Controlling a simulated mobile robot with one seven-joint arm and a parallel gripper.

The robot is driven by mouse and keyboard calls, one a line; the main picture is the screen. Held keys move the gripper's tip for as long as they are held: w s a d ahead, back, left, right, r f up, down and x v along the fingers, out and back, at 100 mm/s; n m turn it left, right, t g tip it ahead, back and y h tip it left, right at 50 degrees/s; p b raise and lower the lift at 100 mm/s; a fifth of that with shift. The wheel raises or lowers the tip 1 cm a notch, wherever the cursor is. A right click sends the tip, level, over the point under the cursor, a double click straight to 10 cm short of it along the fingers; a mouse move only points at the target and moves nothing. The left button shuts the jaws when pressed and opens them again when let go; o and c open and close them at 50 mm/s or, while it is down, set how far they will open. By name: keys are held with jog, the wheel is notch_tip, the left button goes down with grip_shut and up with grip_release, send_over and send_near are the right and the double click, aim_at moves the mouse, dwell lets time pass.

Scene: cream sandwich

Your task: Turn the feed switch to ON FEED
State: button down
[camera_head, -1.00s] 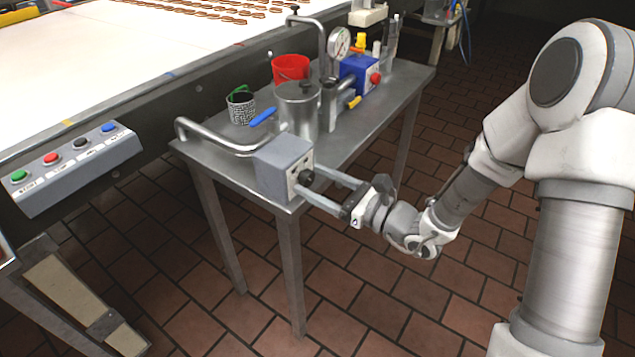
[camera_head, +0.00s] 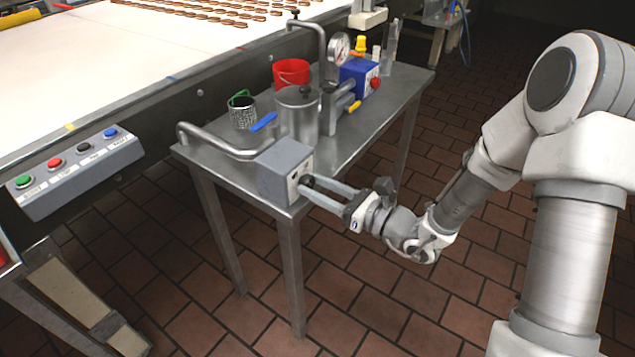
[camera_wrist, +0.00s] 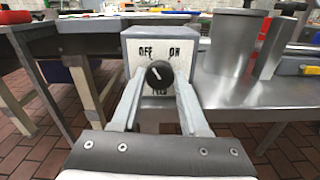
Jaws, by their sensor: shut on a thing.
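The feed switch is a grey box (camera_head: 284,168) at the near corner of the metal table. In the wrist view its pale front plate (camera_wrist: 146,50) reads OFF at upper left, ON at upper right and FEED below, partly hidden. The round black knob (camera_wrist: 159,76) has a white mark that points up and left, toward OFF. My gripper (camera_head: 312,190) reaches the box front from the right. In the wrist view, its two fingers (camera_wrist: 160,82) are shut on the knob, one on each side.
The metal table (camera_head: 372,135) carries a steel pot (camera_head: 298,115), a red bucket (camera_head: 291,73) and a blue box (camera_head: 358,76). A bent pipe (camera_head: 215,145) runs left of the switch box. A button panel (camera_head: 75,172) is at left. The tiled floor around my arm is clear.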

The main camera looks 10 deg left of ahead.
jog(key=m+p, duration=0.1)
jog(key=p, duration=0.1)
jog(key=m+p, duration=0.2)
jog(key=shift+r, duration=0.3)
jog(key=m+p, duration=0.4)
jog(key=shift+p, duration=0.3)
jog(key=m+p, duration=0.3)
jog(key=shift+f, duration=0.15)
jog(key=shift+f+m+p, duration=0.15)
jog(key=shift+m+p, duration=1.05)
jog(key=shift+m, duration=0.1)
jog(key=shift+c, duration=2.1)
grip_release()
jog(key=v, duration=1.7)
jog(key=shift+d+p, duration=0.25)
jog(key=shift+p, duration=0.05)
